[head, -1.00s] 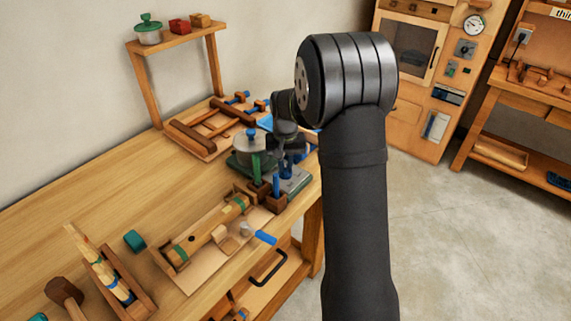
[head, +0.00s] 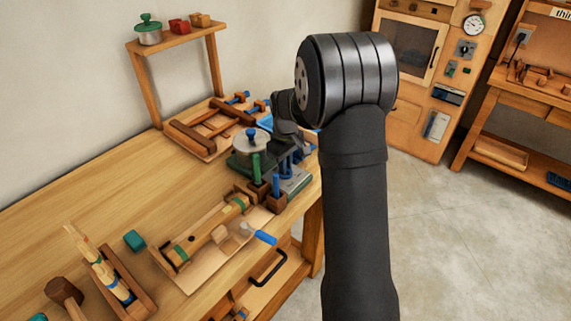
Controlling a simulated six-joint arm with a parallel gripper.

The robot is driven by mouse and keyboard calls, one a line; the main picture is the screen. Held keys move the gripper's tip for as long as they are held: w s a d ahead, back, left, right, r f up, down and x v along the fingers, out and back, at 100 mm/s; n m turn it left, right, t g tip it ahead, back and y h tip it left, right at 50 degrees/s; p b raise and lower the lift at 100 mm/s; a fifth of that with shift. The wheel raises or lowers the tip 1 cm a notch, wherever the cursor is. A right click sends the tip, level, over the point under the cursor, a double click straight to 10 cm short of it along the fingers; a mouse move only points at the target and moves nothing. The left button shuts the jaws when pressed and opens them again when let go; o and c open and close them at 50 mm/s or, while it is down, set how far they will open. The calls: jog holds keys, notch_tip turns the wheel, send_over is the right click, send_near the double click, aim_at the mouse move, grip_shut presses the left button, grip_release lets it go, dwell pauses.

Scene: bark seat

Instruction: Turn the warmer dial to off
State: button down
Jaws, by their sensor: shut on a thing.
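The warmer (head: 292,185) is a low grey-green unit near the right edge of the wooden bench. A silver pot (head: 252,143) with a blue knob sits on its green round part. My gripper (head: 288,164) is low over the front right of the warmer, just right of the pot, pointing down. Its jaws are small and dark here, with blue parts beside them. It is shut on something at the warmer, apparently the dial. The dial itself is hidden by the jaws, so its setting cannot be read.
Wooden blocks with upright green (head: 256,168) and blue pegs stand close in front of the warmer. A wooden jig with a log (head: 210,230) lies nearer. A wooden frame (head: 210,130) lies behind. Bare bench (head: 110,195) is free at left.

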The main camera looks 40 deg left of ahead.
jog(key=shift+n, duration=0.3)
jog(key=c, duration=1.4)
grip_release()
jog(key=shift+c, duration=0.2)
jog(key=shift+r, duration=0.1)
notch_tip(320, 180, up, 17)
jog(key=shift+r, duration=0.15)
notch_tip(320, 180, down, 18)
jog(key=shift+r, duration=0.2)
